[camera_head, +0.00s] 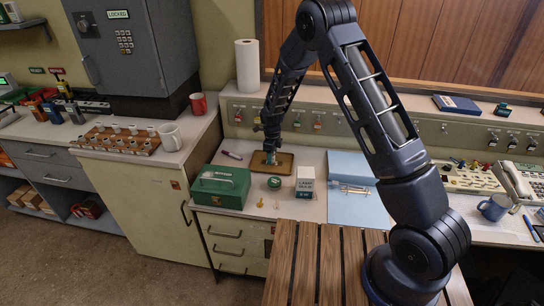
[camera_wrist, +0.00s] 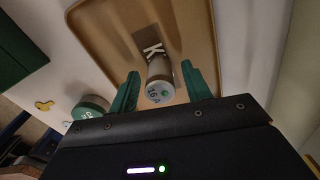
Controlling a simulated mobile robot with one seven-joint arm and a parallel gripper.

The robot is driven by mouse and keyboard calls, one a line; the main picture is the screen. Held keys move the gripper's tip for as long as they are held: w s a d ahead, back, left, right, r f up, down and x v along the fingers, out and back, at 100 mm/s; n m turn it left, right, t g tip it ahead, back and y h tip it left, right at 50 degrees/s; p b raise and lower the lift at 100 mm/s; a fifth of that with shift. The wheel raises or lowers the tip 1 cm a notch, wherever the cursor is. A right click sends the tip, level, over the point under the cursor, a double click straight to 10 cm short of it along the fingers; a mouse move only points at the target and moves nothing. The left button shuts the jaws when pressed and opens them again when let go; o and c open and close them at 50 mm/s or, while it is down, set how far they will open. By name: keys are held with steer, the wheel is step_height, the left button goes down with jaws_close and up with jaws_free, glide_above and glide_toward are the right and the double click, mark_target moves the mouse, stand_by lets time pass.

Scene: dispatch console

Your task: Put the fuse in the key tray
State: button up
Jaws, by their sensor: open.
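The key tray (camera_head: 286,159) is a shallow tan tray with a raised rim at the back of the counter; it fills the top of the wrist view (camera_wrist: 203,30). The fuse (camera_wrist: 160,82) is a small pale cylinder with a marked end face, inside the tray's outline in the wrist view. A white letter K shows beside it on the tray side. My gripper (camera_wrist: 160,70) is open, with one green finger on each side of the fuse and apparent gaps between. In the head view my gripper (camera_head: 271,158) is low over the tray. Whether the fuse rests on the tray floor is unclear.
A green box (camera_head: 220,188) stands left of the tray. Keys (camera_head: 260,203) lie near the counter edge. A blue folder (camera_head: 350,165) lies to the right, a marker (camera_head: 232,155) to the left.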

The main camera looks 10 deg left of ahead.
step_height(320, 180, up, 12)
steer(key=shift+r, duration=0.15)
stand_by(0.4)
steer(key=s+d+r+n+t+y, duration=0.1)
steer(key=s+d+r+n, duration=0.3)
steer(key=d+r, duration=0.85)
steer(key=s+d+r+n+t, duration=0.15)
steer(key=d+r+n, duration=0.35)
steer(key=d+r, duration=0.75)
steer(key=s+d+r+n+t, duration=0.1)
steer(key=s+d+r+n, duration=0.1)
steer(key=s+d+n, duration=0.3)
steer(key=s+d+r+n+t+h, duration=0.1)
steer(key=s+d+r+n, duration=0.2)
steer(key=s+d, duration=1.1)
steer(key=s+n, duration=0.2)
steer(key=s, duration=0.3)
steer(key=shift+s+n, duration=0.3)
steer(key=shift+n, duration=0.1)
steer(key=shift+o, duration=0.2)
